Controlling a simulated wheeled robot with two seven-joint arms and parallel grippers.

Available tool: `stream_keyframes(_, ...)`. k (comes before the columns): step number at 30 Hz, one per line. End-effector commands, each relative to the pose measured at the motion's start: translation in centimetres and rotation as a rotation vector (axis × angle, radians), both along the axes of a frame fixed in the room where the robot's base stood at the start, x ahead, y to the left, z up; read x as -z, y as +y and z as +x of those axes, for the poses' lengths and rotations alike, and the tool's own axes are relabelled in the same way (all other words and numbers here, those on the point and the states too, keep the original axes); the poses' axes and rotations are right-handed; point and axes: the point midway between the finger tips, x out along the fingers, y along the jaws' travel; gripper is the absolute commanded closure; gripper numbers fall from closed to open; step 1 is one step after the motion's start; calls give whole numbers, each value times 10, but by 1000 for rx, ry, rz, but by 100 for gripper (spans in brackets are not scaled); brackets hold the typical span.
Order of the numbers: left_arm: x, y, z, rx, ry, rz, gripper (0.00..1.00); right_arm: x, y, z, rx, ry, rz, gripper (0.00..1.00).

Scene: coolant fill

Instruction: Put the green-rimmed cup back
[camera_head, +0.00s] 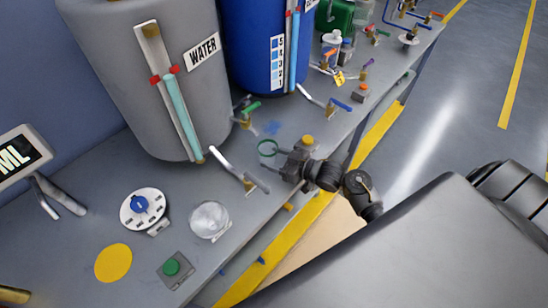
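The fingertips are small, and the lower part of the cup is hard to make out. I cannot tell whether the cup touches the bench. My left gripper is not in view.
A grey WATER tank (170,85) and a blue tank (262,50) stand behind. A tap (238,170) sticks out left of my gripper. A clear round vessel (209,220), a dial (143,209), a yellow disc (113,263) and a green button (171,267) occupy the front left.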

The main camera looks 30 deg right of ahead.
Motion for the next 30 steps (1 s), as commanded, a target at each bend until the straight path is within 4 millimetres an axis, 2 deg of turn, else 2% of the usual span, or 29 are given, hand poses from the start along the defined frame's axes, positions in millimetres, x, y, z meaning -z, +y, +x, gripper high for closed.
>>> stream_keyframes(1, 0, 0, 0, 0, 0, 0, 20, 0, 0, 0, 0, 0, 0, 35)
stream_keyframes(3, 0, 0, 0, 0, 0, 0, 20, -1, 0, 0, 0, 0, 0, 26)
stream_keyframes(4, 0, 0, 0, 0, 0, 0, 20, -1, 0, 0, 0, 0, 0, 25)
stream_keyframes(11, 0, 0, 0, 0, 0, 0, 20, -1, 0, 0, 0, 0, 0, 25)
stream_keyframes(15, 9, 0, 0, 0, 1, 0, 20, 2, 0, 0, 1, -3, 1, 25)
stream_keyframes(24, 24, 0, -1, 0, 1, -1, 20, -10, -26, -51, -2, 0, -3, 25)
stream_keyframes(30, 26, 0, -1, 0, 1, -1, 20, -19, -42, -79, -1, 2, -1, 25)
